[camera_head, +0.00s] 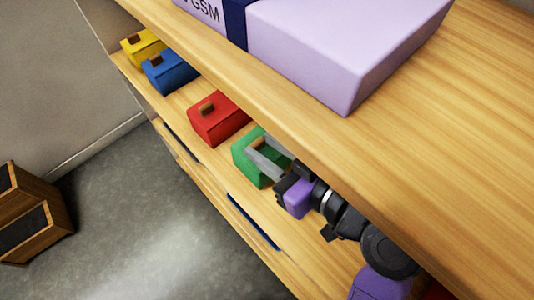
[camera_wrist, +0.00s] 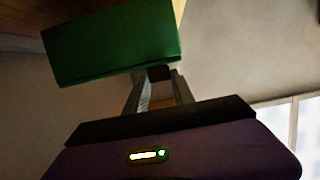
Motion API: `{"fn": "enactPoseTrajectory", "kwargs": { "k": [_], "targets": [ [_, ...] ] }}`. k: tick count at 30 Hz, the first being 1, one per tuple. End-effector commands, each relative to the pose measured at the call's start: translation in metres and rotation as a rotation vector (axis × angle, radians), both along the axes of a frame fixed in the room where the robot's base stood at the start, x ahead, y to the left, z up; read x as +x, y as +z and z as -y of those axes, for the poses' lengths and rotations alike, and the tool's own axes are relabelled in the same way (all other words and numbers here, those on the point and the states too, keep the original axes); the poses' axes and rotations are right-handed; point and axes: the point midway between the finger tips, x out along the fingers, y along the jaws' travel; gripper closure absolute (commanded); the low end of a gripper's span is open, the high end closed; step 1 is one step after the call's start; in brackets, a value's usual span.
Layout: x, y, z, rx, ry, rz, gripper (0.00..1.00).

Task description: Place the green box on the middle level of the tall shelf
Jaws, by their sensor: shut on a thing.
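The green box (camera_head: 243,160) is at the level just under the top board of the wooden shelf (camera_head: 430,120). My gripper (camera_head: 259,146) reaches in from the lower right and is shut on the box's small handle. In the wrist view the green box (camera_wrist: 110,45) fills the upper left, slightly tilted in the picture. The gripper fingers (camera_wrist: 158,80) close around a dark brown handle at its near side. I cannot tell whether the box touches the shelf board. The top board's edge comes close to my gripper in the head view.
A red box (camera_head: 217,118), a blue box (camera_head: 168,71) and a yellow box (camera_head: 142,47) stand on the same level. A large lilac box (camera_head: 345,45) lies on the top board. Wooden crates (camera_head: 35,232) stand on the floor at left. A purple object (camera_head: 378,284) shows at the bottom.

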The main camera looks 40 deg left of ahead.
Motion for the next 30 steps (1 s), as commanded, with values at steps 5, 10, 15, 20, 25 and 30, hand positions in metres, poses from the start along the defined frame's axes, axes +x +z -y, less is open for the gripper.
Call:
{"fn": "enactPoseTrajectory", "kwargs": {
  "k": [5,10,15,20,25,30],
  "targets": [
    [-0.001,-0.024,0.0,-0.002,0.002,-0.004,1.0],
    [-0.001,-0.034,0.0,0.0,0.001,0.0,1.0],
    [0.0,-0.034,0.0,0.0,0.001,0.0,1.0],
    [0.0,-0.036,0.0,-0.001,0.001,0.0,0.6],
    [0.0,-0.036,0.0,-0.001,0.001,-0.001,0.48],
    [0.0,-0.036,0.0,-0.001,0.001,-0.001,0.48]
  ]
}}
